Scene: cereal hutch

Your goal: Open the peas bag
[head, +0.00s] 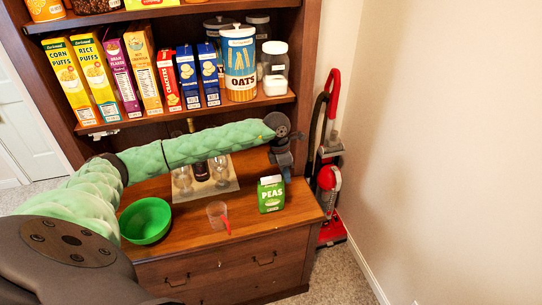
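The green peas bag (271,196) stands upright on the hutch's lower counter, near its right end. Its top is pale, and I cannot tell whether it is open. My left arm reaches across from the left. My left gripper (286,176) points down at the bag's upper right, close to its top. The fingers are small and partly hidden, so I cannot tell whether they touch the bag or how wide they are. My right gripper is out of view.
A green bowl (146,221) and a clear measuring cup with a red handle (217,214) stand left of the bag. Glasses and a dark bottle (200,171) stand behind. Cereal boxes (107,77) and an oats canister (239,65) fill the shelf above. A red vacuum (328,190) stands right.

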